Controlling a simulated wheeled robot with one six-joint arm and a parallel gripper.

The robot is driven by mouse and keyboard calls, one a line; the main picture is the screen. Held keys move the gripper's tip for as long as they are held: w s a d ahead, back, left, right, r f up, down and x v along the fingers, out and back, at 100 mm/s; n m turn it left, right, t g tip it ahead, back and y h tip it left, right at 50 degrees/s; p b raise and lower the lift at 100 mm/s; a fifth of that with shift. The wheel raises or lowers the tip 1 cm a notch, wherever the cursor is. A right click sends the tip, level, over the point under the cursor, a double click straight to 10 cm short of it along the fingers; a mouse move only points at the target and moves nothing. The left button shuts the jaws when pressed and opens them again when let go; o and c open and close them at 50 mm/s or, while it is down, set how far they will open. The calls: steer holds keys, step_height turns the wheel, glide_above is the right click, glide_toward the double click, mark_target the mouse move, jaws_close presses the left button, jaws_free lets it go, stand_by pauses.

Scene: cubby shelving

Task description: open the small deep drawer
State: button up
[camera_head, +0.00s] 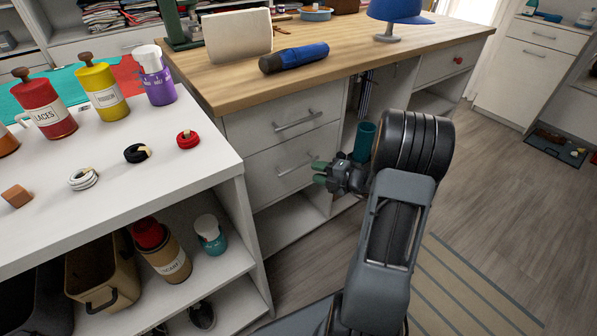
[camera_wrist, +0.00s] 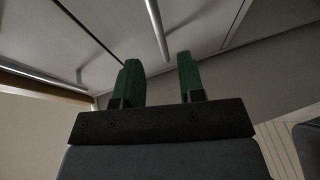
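The wooden-topped desk has two white drawers stacked at its left end, both closed. The upper drawer (camera_head: 262,122) has a metal bar handle (camera_head: 298,121). The lower drawer (camera_head: 270,178) has a similar handle (camera_head: 297,166). I cannot tell for sure which is the small deep drawer. My gripper (camera_head: 318,172) is just right of the lower handle. In the wrist view my green fingers (camera_wrist: 160,82) are apart with nothing between them. One bar handle (camera_wrist: 157,28) shows beyond the gap, and another bar (camera_wrist: 79,76) is farther left. Contact cannot be seen.
A white shelf unit with jars (camera_head: 103,93) and tape rolls (camera_head: 137,153) stands at left. A teal cylinder (camera_head: 363,142) is beside my wrist, under the desk. A blue-and-black object (camera_head: 293,57) lies on the desk.

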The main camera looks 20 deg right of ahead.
mark_target(298, 166)
steer(key=b+x, duration=0.2)
steer(key=x, duration=0.6)
jaws_close()
stand_by(0.4)
